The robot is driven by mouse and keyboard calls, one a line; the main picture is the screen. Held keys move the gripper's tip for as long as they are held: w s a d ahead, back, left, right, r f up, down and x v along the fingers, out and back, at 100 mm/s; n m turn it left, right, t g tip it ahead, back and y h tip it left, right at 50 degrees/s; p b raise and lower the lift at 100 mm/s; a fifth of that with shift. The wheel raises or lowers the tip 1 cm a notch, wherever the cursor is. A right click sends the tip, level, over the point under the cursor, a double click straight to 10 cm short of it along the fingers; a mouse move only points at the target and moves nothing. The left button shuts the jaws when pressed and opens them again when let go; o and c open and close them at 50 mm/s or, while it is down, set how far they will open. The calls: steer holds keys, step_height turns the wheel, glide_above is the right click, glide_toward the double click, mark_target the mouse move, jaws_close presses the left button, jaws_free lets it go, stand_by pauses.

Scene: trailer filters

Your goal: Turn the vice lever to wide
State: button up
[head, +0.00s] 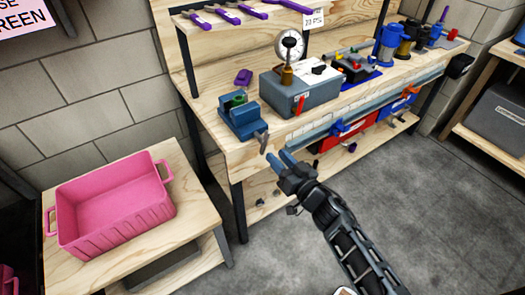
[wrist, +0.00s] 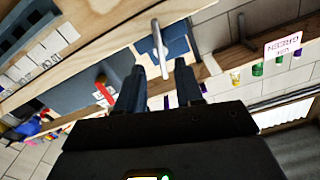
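The blue vice (head: 240,118) is fixed at the near left corner of the wooden workbench. Its grey lever (head: 264,143) hangs at the front, over the bench edge. My gripper (head: 278,157) is just in front of the lever, its two blue-grey fingers pointing at it. In the wrist view my gripper (wrist: 161,66) is open, with a clear gap between the fingers. The silver lever (wrist: 157,38) lines up with that gap, its lower end near the fingertips. I cannot tell whether it touches a finger. Part of the vice (wrist: 181,47) shows behind it.
A grey box (head: 298,92) with a red switch stands right of the vice. A pink crate (head: 120,222) sits on a lower table at left. Red and blue bins (head: 347,137) hang below the bench's front edge. The floor at right is clear.

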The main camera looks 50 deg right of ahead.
mark_target(266, 145)
steer(key=x, duration=0.7)
steer(key=shift+w, duration=0.2)
steer(key=shift+c, duration=0.3)
jaws_close()
